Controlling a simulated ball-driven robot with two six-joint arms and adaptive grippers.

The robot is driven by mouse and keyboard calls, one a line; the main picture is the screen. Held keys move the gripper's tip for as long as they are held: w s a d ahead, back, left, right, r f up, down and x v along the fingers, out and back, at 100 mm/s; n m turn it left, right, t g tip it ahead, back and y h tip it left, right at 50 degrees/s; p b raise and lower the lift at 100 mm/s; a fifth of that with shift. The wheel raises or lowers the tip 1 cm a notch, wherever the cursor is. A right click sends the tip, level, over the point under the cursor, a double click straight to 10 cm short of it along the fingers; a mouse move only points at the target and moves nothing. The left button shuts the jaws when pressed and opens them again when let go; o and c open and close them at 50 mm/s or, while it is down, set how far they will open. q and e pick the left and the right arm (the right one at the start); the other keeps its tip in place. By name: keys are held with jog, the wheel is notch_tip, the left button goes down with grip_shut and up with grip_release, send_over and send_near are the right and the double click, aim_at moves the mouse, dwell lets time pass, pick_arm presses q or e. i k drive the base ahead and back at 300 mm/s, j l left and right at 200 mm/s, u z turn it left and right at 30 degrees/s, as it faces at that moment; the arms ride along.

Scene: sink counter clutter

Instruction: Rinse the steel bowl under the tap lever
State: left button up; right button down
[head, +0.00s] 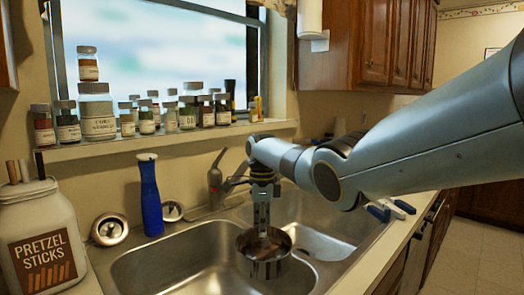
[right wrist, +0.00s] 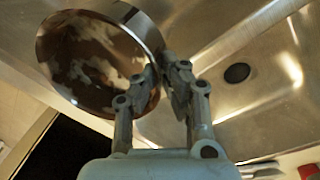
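The steel bowl (head: 264,268) is in the head view, over the right part of the left sink basin near the divider. It also shows in the right wrist view (right wrist: 75,50), with brown and whitish patches inside. My right gripper (head: 262,228) points down at the bowl. In the right wrist view its fingers (right wrist: 158,78) are closed on the bowl's rim, one on each side of the wall. The tap (head: 233,183) stands behind the basins, left of my right wrist, which hides part of it. My left gripper is not in view.
The left basin (head: 165,265) has free room left of the bowl. The right basin (head: 318,240) looks empty. A blue bottle (head: 151,200) and a pretzel sticks jar (head: 42,240) stand at left. Several jars line the window sill (head: 165,143). Blue-handled items (head: 378,213) lie at right.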

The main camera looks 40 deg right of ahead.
aim_at(215, 163)
jog(key=l+z, duration=0.2)
jog(key=z, duration=0.25)
jog(key=l+z, duration=0.25)
jog(key=z, duration=0.2)
jog(key=k, duration=0.05)
